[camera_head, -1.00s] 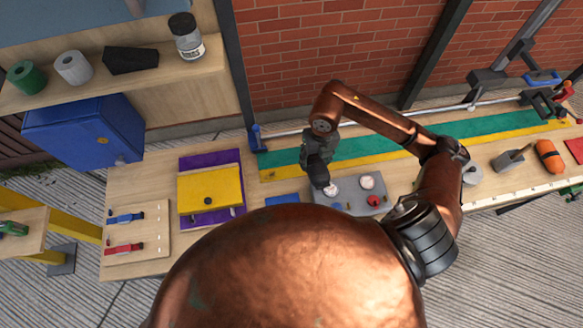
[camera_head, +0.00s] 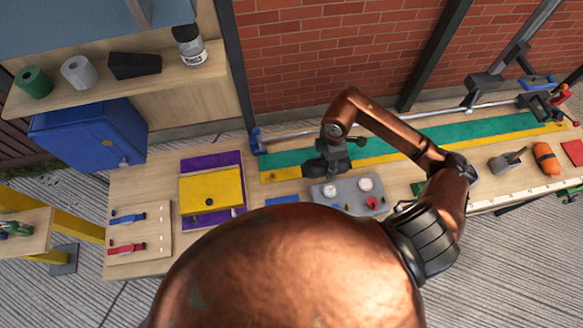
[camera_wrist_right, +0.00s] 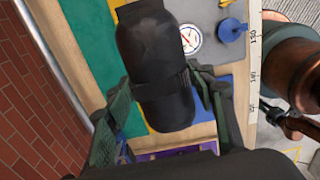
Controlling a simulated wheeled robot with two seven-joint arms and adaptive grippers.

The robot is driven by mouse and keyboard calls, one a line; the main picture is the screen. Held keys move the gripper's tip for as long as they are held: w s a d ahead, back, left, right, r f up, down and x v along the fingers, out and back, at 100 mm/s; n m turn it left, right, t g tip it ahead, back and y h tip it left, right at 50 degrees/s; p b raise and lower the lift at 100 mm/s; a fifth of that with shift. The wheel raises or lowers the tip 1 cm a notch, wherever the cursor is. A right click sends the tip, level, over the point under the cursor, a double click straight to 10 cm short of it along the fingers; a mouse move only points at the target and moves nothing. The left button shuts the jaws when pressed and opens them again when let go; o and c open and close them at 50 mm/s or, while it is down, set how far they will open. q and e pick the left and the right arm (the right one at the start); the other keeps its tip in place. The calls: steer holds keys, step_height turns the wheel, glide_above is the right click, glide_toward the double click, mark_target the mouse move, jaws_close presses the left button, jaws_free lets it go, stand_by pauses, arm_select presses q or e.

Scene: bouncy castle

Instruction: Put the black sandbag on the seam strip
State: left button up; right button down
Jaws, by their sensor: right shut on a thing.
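The black sandbag (camera_wrist_right: 155,70) is a dark, stubby roll with a band around it, filling the middle of the right wrist view. My right gripper (camera_wrist_right: 158,92) is shut on it, with a finger on each side. In the head view my right gripper (camera_head: 325,162) is over the yellow edge of the long teal and yellow seam strip (camera_head: 400,140), behind the grey gauge panel. The dark shape at its tip there is the bag, hard to separate from the gripper. Whether the bag touches the strip cannot be told. My left gripper is not in view.
The grey gauge panel (camera_head: 347,193) stands just in front of the strip. A yellow box on a purple mat (camera_head: 232,158) is to the left. A metal bar (camera_head: 375,113) runs behind the strip. An orange roll (camera_head: 546,158) lies at the right.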

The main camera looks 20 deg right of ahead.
steer(key=w+a+f, duration=0.2)
steer(key=w, duration=0.1)
steer(key=w+a+f+p, duration=0.1)
steer(key=w+a+f, duration=0.4)
steer(key=w+f, duration=0.1)
steer(key=shift+w+a+f, duration=0.15)
steer(key=shift+w+a, duration=0.25)
steer(key=shift+w+a+f, duration=0.3)
steer(key=shift+f, duration=0.2)
step_height(320, 180, down, 3)
steer(key=shift+r+p, duration=0.1)
steer(key=shift+p, duration=0.5)
steer(key=shift+w+f, duration=0.1)
steer(key=shift+f, duration=0.15)
steer(key=shift+f, duration=0.15)
steer(key=c, duration=0.9)
jaws_free()
